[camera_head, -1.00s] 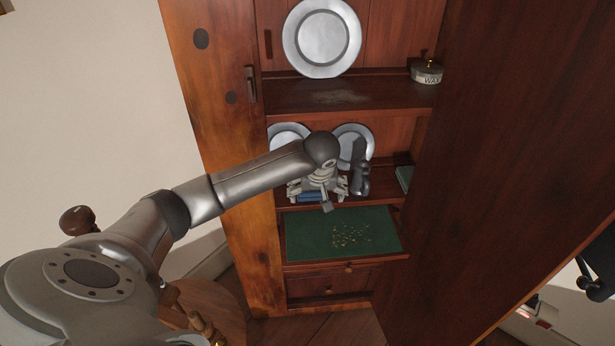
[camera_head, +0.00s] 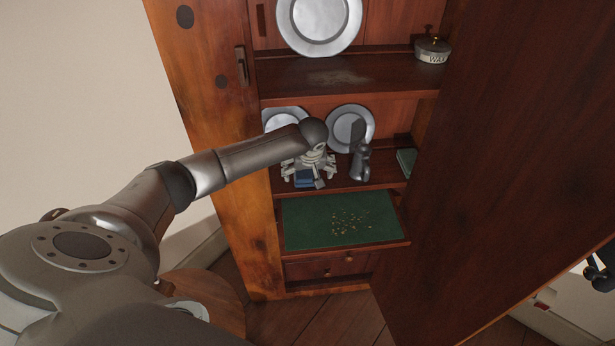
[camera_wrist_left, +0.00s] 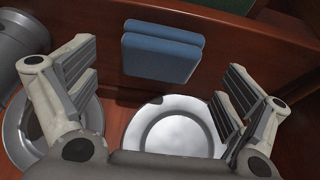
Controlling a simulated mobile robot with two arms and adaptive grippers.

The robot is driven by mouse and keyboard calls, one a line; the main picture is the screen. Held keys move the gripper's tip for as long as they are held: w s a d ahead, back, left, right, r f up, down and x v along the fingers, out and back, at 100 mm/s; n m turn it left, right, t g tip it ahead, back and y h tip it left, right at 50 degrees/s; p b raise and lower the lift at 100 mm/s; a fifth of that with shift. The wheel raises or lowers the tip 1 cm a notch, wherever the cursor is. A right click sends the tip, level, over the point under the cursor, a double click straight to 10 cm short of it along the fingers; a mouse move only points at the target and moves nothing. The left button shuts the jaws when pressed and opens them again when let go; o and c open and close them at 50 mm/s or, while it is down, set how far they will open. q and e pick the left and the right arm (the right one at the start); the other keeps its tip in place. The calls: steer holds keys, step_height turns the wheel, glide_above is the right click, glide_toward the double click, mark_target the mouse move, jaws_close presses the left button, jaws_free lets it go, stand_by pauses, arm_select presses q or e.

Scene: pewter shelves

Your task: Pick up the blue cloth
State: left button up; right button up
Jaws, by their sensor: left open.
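The blue cloth (camera_head: 304,180) lies folded on the lower shelf, near its front edge, partly hidden under my left gripper (camera_head: 310,175). In the left wrist view the blue cloth (camera_wrist_left: 161,52) shows as a thick folded pad close to the wooden shelf lip. My left gripper (camera_wrist_left: 155,80) is open and empty there. Its fingers are spread to either side, and the cloth is ahead of the gap between them, apart from both. My right gripper is not clearly seen.
Pewter plates (camera_head: 350,128) stand at the back of this shelf, with a dark pewter vessel (camera_head: 361,162) right of the gripper. A green-lined pull-out board (camera_head: 310,225) with scattered bits is below. An upper shelf (camera_head: 345,77) holds a wax tin (camera_head: 432,50). The cabinet door (camera_head: 500,150) bounds the right.

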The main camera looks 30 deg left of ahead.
arm_select(q)
steer(key=shift+w+a+f, duration=0.15)
steer(key=shift+w+f, duration=0.1)
steer(key=shift+f, duration=0.4)
steer(key=shift+w+a+f, duration=0.2)
steer(key=shift+f, duration=0.3)
steer(key=shift+c, duration=0.2)
steer(key=c, duration=1)
arm_select(e)
steer(key=shift+s+d+f, duration=0.1)
steer(key=shift+s, duration=0.3)
arm_select(q)
steer(key=shift+r, duration=0.1)
arm_select(e)
steer(key=shift+w, duration=0.1)
